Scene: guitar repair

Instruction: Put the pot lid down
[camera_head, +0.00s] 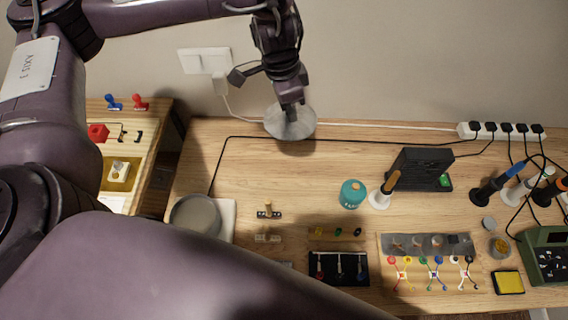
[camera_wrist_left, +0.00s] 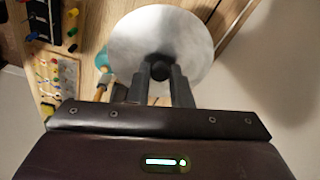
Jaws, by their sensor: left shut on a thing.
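The pot lid (camera_head: 289,124) is a round grey metal disc near the back edge of the wooden table. My left gripper (camera_head: 291,104) is over it, shut on its dark knob. In the left wrist view the lid (camera_wrist_left: 160,32) spreads beyond the fingers, and the gripper (camera_wrist_left: 159,76) holds the knob in the middle. I cannot tell whether the lid touches the table. The grey pot (camera_head: 196,216) stands at the table's left on a white plate. My right gripper is not in view.
A cable runs along the back. My arm hides the front left.

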